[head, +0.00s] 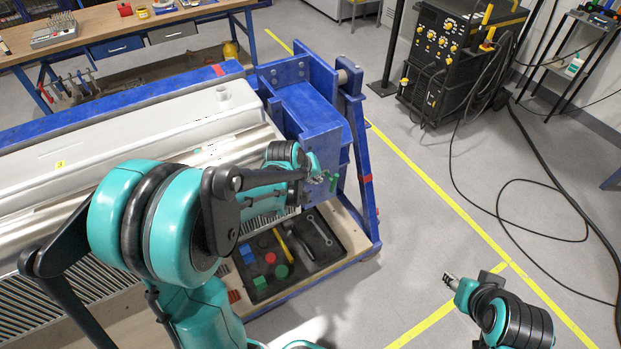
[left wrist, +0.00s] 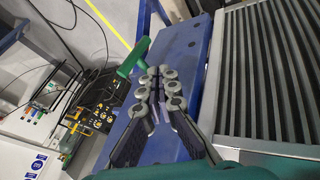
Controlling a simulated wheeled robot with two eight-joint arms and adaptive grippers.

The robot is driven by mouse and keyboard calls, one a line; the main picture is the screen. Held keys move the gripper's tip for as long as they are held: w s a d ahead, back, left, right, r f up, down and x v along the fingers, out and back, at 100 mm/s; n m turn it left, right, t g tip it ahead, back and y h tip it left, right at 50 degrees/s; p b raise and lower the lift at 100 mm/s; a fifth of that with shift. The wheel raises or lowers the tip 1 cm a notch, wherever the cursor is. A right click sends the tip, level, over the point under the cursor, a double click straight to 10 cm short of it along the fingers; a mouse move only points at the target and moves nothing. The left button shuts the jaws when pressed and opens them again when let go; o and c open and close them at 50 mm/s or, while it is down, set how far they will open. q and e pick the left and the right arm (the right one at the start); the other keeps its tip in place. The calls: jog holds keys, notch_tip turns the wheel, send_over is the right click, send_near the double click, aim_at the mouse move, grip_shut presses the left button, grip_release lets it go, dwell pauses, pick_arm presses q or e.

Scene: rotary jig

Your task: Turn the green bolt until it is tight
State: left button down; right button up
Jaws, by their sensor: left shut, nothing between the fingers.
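The green bolt (head: 333,181) shows in the head view at the right end of the blue jig frame, beside my left fingertips. In the left wrist view the green bolt (left wrist: 133,58) has a bar-shaped head and stands out from the blue frame, just beyond and left of the fingertips. My left gripper (head: 318,172) has its fingertips together and holds nothing; they also show in the left wrist view (left wrist: 160,76). Whether a finger touches the bolt I cannot tell. My right gripper (head: 451,281) is over the floor at lower right, away from the jig, too small to read.
The blue jig frame (head: 307,112) carries a long pale part (head: 130,130). Below the left gripper a dark tray (head: 327,256) holds a wrench, a hammer and coloured blocks. A black welding machine (head: 437,60) with cables stands behind on the right. The floor right of the jig is mostly clear.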

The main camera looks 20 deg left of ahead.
aim_at(331, 180)
pick_arm(q)
jog(key=shift+w+d+f, duration=0.15)
jog(key=shift+w+d, duration=0.4)
jog(key=shift+d, duration=0.2)
jog(key=shift+w+d+f, duration=0.1)
jog(key=shift+w+d, duration=0.45)
jog(key=shift+d, duration=0.15)
jog(key=shift+a+r, duration=0.1)
